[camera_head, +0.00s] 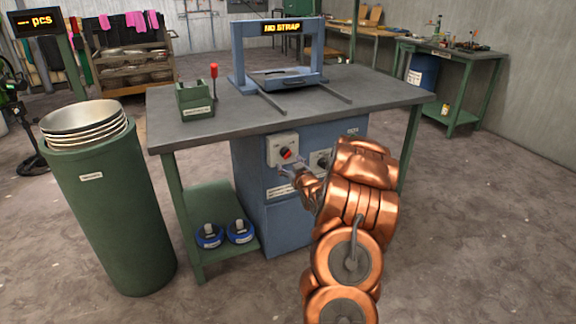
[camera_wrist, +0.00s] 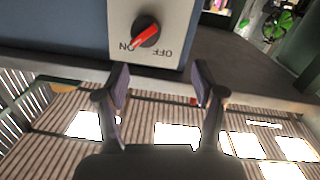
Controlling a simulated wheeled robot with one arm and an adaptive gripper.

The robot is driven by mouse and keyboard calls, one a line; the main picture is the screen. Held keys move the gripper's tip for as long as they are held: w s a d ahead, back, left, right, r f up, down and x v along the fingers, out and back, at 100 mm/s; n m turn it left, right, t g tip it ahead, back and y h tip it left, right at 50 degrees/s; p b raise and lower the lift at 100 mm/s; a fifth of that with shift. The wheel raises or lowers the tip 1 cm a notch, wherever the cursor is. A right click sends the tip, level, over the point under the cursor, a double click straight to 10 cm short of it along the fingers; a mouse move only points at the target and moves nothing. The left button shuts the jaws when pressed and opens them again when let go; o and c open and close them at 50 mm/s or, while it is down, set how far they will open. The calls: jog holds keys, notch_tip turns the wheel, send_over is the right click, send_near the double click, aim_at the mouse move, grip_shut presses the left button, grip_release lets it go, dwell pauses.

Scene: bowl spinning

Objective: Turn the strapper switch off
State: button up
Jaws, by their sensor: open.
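The strapper (camera_head: 278,192) is a blue machine built into a dark table, with a blue arch on top. Its switch (camera_head: 287,154) is a red and black knob on a pale plate on the front. In the wrist view the switch (camera_wrist: 146,33) appears upside down, with its red pointer towards the ON label at lower left. The OFF label is at lower right. My gripper (camera_wrist: 162,82) is open and empty, its fingers apart and not touching the knob. In the head view my gripper (camera_head: 291,173) is close in front of the switch, just below it.
The dark tabletop (camera_head: 225,122) overhangs the switch. A second box (camera_head: 321,160) sits right of the switch, partly behind my arm. A green bin (camera_head: 112,205) with stacked bowls (camera_head: 84,118) stands at left.

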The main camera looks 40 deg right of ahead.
aim_at(288, 155)
jog(key=shift+t, duration=0.4)
jog(key=shift+w+d+f+b, duration=0.2)
jog(key=shift+w+d, duration=0.6)
jog(key=shift+w, duration=0.25)
jog(key=shift+w+d+f+b, duration=0.15)
jog(key=shift+w+d+b, duration=0.05)
jog(key=shift+w+d, duration=0.75)
jog(key=shift+w+d+f+b, duration=0.2)
jog(key=shift+w+d, duration=0.5)
jog(key=shift+w, duration=0.4)
jog(key=c, duration=1.1)
